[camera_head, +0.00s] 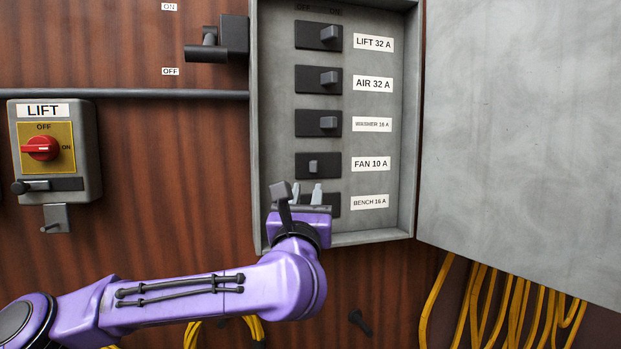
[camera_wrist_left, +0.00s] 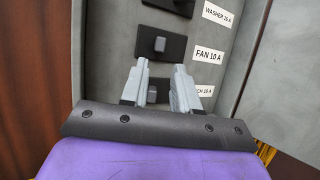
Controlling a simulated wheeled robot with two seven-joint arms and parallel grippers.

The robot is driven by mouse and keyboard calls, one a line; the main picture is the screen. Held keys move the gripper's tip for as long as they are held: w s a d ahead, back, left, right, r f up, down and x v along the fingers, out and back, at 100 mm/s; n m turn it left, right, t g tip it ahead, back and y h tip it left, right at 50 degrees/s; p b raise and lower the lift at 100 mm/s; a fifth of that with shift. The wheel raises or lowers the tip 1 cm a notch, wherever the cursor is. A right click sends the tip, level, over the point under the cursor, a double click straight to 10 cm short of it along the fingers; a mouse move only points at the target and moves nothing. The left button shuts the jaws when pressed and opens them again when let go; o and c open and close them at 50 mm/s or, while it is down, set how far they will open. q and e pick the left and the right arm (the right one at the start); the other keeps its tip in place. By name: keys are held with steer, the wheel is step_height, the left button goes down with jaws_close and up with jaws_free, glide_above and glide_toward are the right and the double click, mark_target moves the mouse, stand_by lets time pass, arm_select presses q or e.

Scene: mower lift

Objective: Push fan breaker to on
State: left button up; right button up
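The fan breaker (camera_head: 318,173) is a dark block beside the FAN 10 A label (camera_head: 371,164), in the fourth row of the open grey panel. Its small grey toggle (camera_head: 313,167) sits left of the toggles above it, toward the OFF side. In the left wrist view the fan breaker (camera_wrist_left: 160,46) is just beyond the fingertips. My left gripper (camera_head: 306,187) is just below the fan breaker, in front of the bench breaker (camera_head: 335,204), which it partly hides. Its two pale fingers (camera_wrist_left: 161,68) stand apart with nothing between them. I cannot tell whether they touch anything. My right gripper is out of view.
The lift (camera_head: 330,34), air (camera_head: 329,78) and washer (camera_head: 328,122) breakers above have toggles to the right. The panel door (camera_head: 520,140) stands open at right. A lever (camera_head: 232,40) juts beside the panel's upper left. A LIFT switch box (camera_head: 88,150) is at left.

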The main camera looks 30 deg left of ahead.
mark_target(313, 167)
arm_select(q)
steer(key=p+x, duration=0.4)
steer(key=x, duration=0.6)
steer(key=shift+w+r, duration=0.1)
steer(key=shift+r, duration=0.05)
steer(key=shift+w+a, duration=0.1)
steer(key=shift+w, duration=0.1)
steer(key=shift+a, duration=0.1)
jaws_close()
